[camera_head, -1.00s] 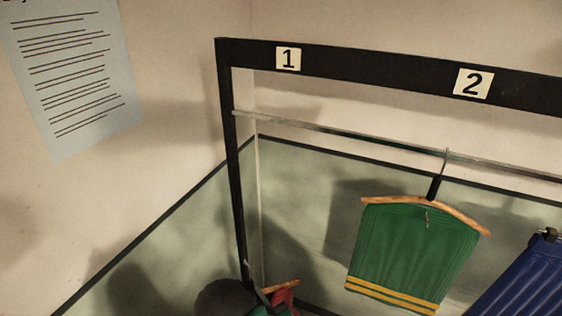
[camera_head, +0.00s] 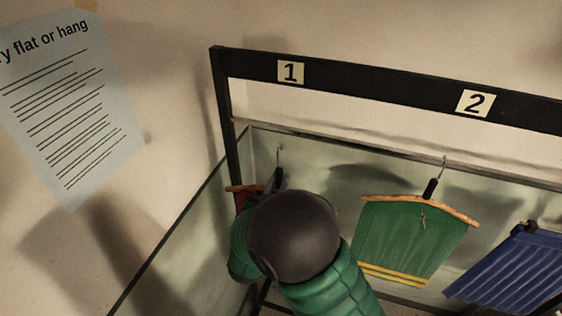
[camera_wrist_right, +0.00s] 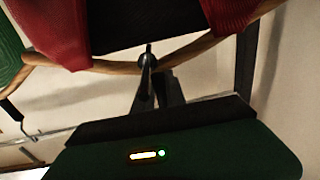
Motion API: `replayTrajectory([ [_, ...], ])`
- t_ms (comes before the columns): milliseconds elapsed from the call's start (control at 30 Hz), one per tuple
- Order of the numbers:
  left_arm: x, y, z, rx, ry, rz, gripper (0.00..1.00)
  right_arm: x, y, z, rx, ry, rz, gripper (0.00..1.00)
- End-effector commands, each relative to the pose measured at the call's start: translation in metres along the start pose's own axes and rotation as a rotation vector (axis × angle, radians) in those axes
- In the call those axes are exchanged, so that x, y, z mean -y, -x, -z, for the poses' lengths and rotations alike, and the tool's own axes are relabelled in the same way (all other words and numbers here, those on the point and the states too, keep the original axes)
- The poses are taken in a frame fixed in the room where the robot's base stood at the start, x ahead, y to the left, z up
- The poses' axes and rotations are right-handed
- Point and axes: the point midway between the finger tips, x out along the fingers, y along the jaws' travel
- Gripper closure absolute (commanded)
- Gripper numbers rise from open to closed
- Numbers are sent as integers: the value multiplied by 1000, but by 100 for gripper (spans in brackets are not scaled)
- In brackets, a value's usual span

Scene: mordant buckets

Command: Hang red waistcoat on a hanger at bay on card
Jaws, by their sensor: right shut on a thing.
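The red waistcoat (camera_head: 243,198) hangs on a wooden hanger (camera_head: 232,188) in bay 1, mostly hidden behind my right arm in the head view. My right gripper (camera_head: 279,178) is shut on the hanger's dark neck, just under its hook (camera_head: 280,152). The hook's top is close to the rail (camera_head: 345,137); I cannot tell whether it rests on it. The wrist view shows the waistcoat (camera_wrist_right: 58,35), the hanger (camera_wrist_right: 100,66) and my gripper (camera_wrist_right: 147,75) at its middle. The card (camera_head: 72,120) on the left wall reads "...ry flat or hang" above lines. My left gripper is out of view.
A green garment with yellow stripes (camera_head: 412,240) hangs on a hanger under label 2 (camera_head: 475,103). A blue pleated garment (camera_head: 515,270) hangs to its right. Label 1 (camera_head: 291,72) marks the bay at the left post (camera_head: 224,120) of the black frame (camera_head: 380,88).

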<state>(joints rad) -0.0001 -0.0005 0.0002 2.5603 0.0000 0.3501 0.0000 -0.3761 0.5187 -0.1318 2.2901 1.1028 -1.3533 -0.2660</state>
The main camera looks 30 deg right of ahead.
Motion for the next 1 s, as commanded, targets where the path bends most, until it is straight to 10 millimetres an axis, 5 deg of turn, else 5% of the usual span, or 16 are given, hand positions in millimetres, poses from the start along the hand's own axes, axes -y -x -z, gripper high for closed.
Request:
replayTrajectory([
  [133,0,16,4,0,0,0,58,-4,1,24,-2,-1,-54,100],
  [1000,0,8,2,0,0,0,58,-12,-69,24,-6,0,-66,100],
])
